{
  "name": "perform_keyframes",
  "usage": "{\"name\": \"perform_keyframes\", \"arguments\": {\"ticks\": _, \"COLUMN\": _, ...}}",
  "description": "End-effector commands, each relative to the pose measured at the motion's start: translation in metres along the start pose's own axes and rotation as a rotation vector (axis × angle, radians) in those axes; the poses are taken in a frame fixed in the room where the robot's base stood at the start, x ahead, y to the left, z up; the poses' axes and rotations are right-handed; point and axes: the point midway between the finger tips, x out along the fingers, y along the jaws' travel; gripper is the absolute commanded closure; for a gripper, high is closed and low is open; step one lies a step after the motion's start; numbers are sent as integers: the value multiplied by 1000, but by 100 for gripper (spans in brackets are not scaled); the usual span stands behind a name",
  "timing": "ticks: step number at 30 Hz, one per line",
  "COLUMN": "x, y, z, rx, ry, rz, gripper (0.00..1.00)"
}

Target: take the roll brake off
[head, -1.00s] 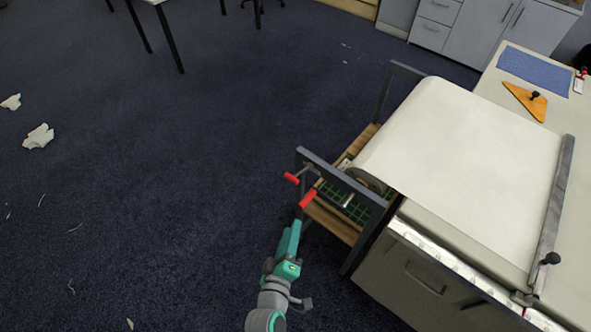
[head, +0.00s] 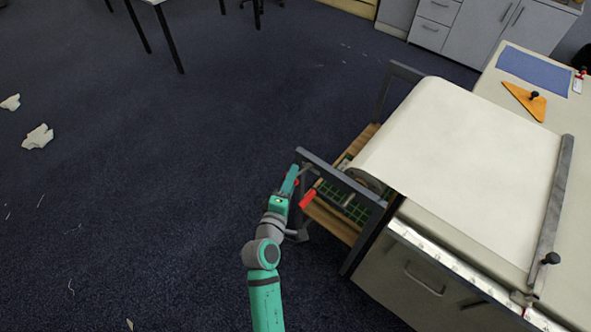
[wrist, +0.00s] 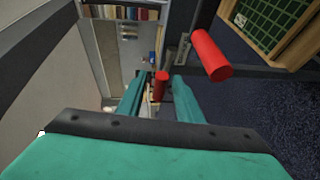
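Two red handles show on the end frame of the paper roll stand. In the head view the nearer one (head: 307,199) is in plain sight, and the other (head: 296,183) is mostly hidden by my gripper (head: 291,176). In the wrist view a small red handle (wrist: 160,84) appears between my two green fingers, with a gap on each side. The larger red handle (wrist: 210,55) is to the right, outside the fingers. My gripper is open and holds nothing. I cannot tell from looks which handle is the roll brake. The white paper roll (head: 398,139) runs onto the table.
The dark metal frame (head: 335,170) of the stand is close beside my gripper, with a wooden shelf (head: 330,217) below. The long table (head: 428,232) is at the right, with a straightedge bar (head: 556,205) across the paper. The carpet (head: 150,200) to the left is mostly clear.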

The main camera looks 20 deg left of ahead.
Motion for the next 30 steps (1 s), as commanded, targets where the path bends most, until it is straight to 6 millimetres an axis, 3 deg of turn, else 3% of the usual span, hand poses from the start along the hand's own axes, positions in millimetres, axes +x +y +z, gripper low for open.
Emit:
{"name": "perform_keyframes", "arguments": {"ticks": 3, "x": 18, "y": 1, "z": 0, "rx": -1, "ry": -1, "rz": 2, "gripper": 67}}
{"name": "perform_keyframes", "arguments": {"ticks": 9, "x": 35, "y": 0, "z": 0, "rx": 0, "ry": 0, "rz": 1, "gripper": 67}}
{"name": "perform_keyframes", "arguments": {"ticks": 20, "x": 39, "y": 0, "z": 0, "rx": 0, "ry": 0, "rz": 0, "gripper": 67}}
{"name": "perform_keyframes", "arguments": {"ticks": 24, "x": 39, "y": 0, "z": 0, "rx": 0, "ry": 0, "rz": 0, "gripper": 100}}
{"name": "perform_keyframes", "arguments": {"ticks": 30, "x": 39, "y": 1, "z": 1, "rx": 0, "ry": 0, "rz": 2, "gripper": 100}}
